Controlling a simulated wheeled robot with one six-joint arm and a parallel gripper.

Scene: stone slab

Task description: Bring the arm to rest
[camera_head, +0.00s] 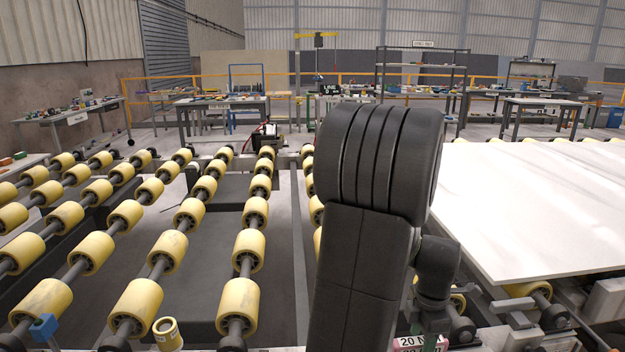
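My dark grey arm stands in the middle of the head view, its thick rounded joint at the top and a long link running down to the bottom edge. A smaller dark joint of mine shows to the right of that link. The fingers of my gripper cannot be made out.
Yellow rollers (255,213) on dark shafts fill the left and centre. A loose yellow ring (168,334) and a blue block (43,327) lie at the lower left. A label reading "20 N" (418,342) is partly cut off below. Workbenches (222,104) stand behind.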

